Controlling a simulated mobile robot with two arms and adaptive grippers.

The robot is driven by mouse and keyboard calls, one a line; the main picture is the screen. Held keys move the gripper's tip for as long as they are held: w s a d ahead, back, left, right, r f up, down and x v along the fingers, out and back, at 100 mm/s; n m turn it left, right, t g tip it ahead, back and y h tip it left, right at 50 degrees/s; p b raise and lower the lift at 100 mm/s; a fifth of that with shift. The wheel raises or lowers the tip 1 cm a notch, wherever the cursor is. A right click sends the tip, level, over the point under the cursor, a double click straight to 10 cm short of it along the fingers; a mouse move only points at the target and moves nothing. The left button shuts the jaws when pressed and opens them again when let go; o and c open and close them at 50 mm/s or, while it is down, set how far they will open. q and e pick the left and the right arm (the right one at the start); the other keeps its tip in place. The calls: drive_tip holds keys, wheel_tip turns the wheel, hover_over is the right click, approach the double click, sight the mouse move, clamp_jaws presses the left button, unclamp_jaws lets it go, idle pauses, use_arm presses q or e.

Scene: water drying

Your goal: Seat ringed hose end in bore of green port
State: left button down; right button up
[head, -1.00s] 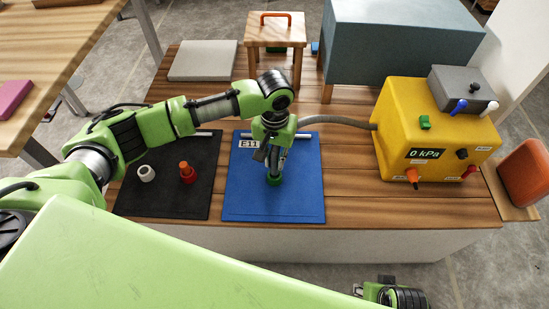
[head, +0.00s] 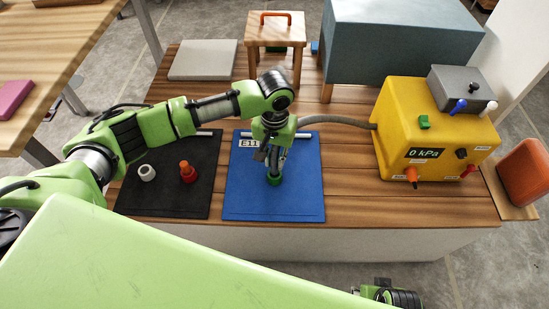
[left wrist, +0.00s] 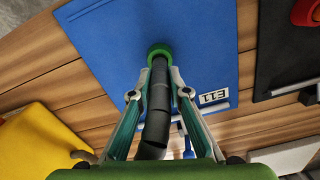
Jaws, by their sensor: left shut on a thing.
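The green port (head: 274,180) stands on the blue mat (head: 245,195), and its ring (left wrist: 160,49) shows at the top of the left wrist view. My left gripper (head: 274,168) points down just above the port. Its fingers (left wrist: 157,80) are shut on the dark hose end (left wrist: 157,105), one on each side. The hose end meets the green ring in the left wrist view. I cannot tell how deep it sits in the bore, and its ring is not clear. The grey hose (head: 340,121) runs from the gripper to the yellow box (head: 391,120).
A black mat (head: 195,205) to the left holds a white ring-shaped part (head: 147,173) and a red-orange fitting (head: 187,173). The yellow box displays 0 kPa. A small wooden stool (head: 276,30) and a blue-grey block (head: 400,45) stand behind.

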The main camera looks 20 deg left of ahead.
sight(275, 166)
use_arm(q)
drive_tip(key=shift+f, duration=0.4)
drive_tip(key=shift+f, duration=0.45)
drive_tip(key=shift+f, duration=0.95)
drive_tip(key=c, duration=1.8)
unclamp_jaws()
drive_tip(key=shift+c, duration=0.2)
wheel_tip(275, 166, up, 12)
drive_tip(key=shift+r, duration=0.1)
drive_tip(key=shift+s, duration=0.1)
